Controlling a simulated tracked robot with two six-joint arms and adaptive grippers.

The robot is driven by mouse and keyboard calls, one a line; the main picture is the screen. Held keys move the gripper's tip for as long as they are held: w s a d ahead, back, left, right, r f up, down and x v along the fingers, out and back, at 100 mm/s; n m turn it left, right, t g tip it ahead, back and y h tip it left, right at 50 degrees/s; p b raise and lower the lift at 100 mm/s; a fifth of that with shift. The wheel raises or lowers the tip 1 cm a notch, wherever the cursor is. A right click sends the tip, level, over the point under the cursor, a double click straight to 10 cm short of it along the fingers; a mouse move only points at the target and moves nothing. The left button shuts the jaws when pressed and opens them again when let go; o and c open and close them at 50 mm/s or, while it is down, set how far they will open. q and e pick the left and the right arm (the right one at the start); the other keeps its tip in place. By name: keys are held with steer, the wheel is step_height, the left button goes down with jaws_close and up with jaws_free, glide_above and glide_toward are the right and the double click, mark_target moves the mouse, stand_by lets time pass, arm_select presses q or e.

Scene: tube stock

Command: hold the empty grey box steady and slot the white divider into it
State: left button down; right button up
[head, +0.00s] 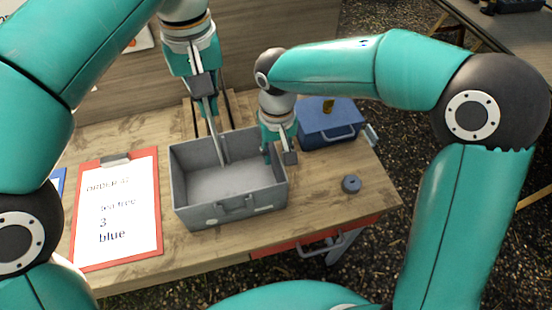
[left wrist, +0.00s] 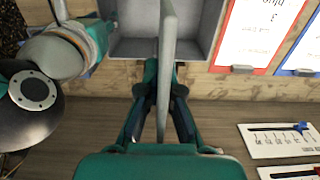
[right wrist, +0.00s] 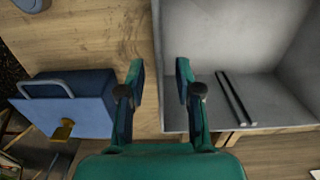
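The grey box (head: 230,208) stands open and empty on the wooden table. The white divider (left wrist: 168,60) is upright, seen nearly edge-on in the left wrist view. In the head view the divider (head: 217,140) overlaps the box's far side; I cannot tell whether its lower edge is below the rim. My left gripper (left wrist: 165,88) is shut on the divider. My right gripper (right wrist: 160,75) is open at the box's right wall, one finger on each side of it with gaps. Two dark parallel strips (right wrist: 235,98) run along the box's inner side.
A blue lidded box (head: 328,130) stands right of the grey box, close to my right gripper. A red clipboard (head: 118,210) lies to the left. A small round grey item (head: 351,184) lies front right. Labelled cards (left wrist: 282,138) show in the left wrist view.

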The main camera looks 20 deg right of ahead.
mark_target(277, 161)
steer(key=shift+f, duration=1.85)
steer(key=shift+c, duration=0.3)
jaws_close()
